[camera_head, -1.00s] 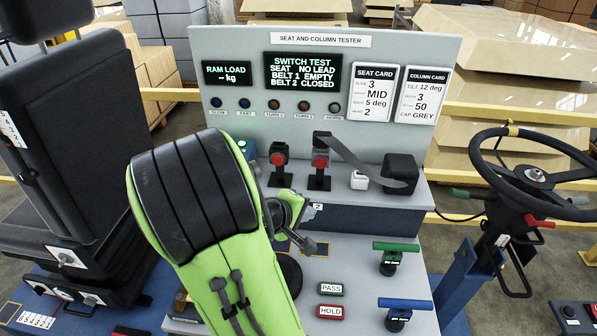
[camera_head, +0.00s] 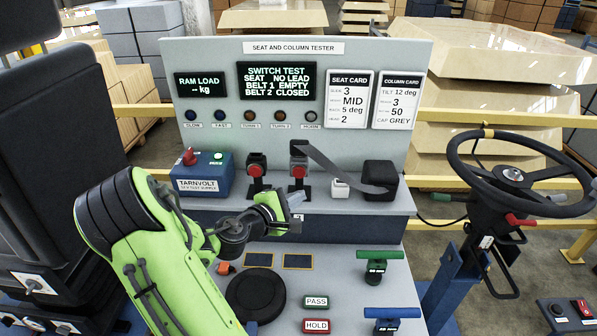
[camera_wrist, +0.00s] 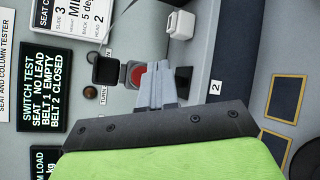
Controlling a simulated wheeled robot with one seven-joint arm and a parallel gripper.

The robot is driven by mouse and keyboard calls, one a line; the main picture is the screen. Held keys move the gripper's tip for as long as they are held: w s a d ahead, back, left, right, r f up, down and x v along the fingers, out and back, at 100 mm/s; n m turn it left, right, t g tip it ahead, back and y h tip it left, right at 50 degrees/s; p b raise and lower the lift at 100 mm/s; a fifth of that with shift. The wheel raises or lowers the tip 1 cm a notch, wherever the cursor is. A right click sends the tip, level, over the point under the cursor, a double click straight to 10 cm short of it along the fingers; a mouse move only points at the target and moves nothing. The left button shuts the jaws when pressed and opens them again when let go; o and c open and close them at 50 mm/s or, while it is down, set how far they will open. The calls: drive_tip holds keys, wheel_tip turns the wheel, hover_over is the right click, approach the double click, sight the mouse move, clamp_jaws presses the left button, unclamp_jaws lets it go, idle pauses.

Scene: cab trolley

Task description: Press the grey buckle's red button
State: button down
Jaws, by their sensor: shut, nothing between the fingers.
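The grey buckle (camera_head: 298,161) stands on a black post on the tester's shelf, its red button (camera_head: 298,171) facing front. In the wrist view the red button (camera_wrist: 137,73) sits in the grey housing, with a black piece beyond it. A darker buckle (camera_head: 257,166), also with a red button, stands to its left. My gripper (camera_head: 297,198) is shut and empty, in front of and below the grey buckle. In the wrist view my fingertips (camera_wrist: 157,72) appear beside the red button; whether they touch it I cannot tell.
A grey strap (camera_head: 340,168) runs from the grey buckle to a black block (camera_head: 380,178). A small white block (camera_head: 341,188) stands between. A blue supply box (camera_head: 201,175) is at left. Green (camera_head: 379,255) and blue (camera_head: 391,312) handles stand front right; a steering wheel (camera_head: 513,178) is farther right.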

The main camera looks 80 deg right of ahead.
sight(305, 175)
drive_tip(key=shift+w+d+p, duration=0.2)
drive_tip(key=shift+d+p, duration=0.1)
drive_tip(key=shift+d, duration=0.65)
drive_tip(key=shift+w+d+p, duration=0.2)
drive_tip(key=shift+d+p, duration=0.15)
drive_tip(key=shift+d, duration=0.55)
drive_tip(key=shift+w+d+p, duration=0.2)
drive_tip(key=shift+d+p, duration=0.1)
drive_tip(key=shift+d, duration=0.65)
drive_tip(key=shift+d, duration=0.1)
drive_tip(key=shift+w+d, duration=0.1)
drive_tip(key=shift+d, duration=0.25)
drive_tip(key=shift+w+d+p, duration=0.1)
drive_tip(key=shift+d+p, duration=0.35)
drive_tip(key=shift+a, duration=0.15)
idle(0.4)
drive_tip(key=shift+s+a+b, duration=0.2)
drive_tip(key=shift+a+b, duration=0.1)
drive_tip(key=shift+a, duration=0.45)
drive_tip(key=shift+s+a+b, duration=0.2)
drive_tip(key=shift+a+b, duration=0.1)
drive_tip(key=shift+a, duration=0.5)
drive_tip(key=shift+s+a+b, duration=0.15)
drive_tip(key=shift+a+b, duration=0.15)
drive_tip(key=shift+a, duration=0.55)
drive_tip(key=shift+s+a+b, duration=0.2)
drive_tip(key=shift+a+b, duration=0.1)
drive_tip(key=shift+a, duration=0.5)
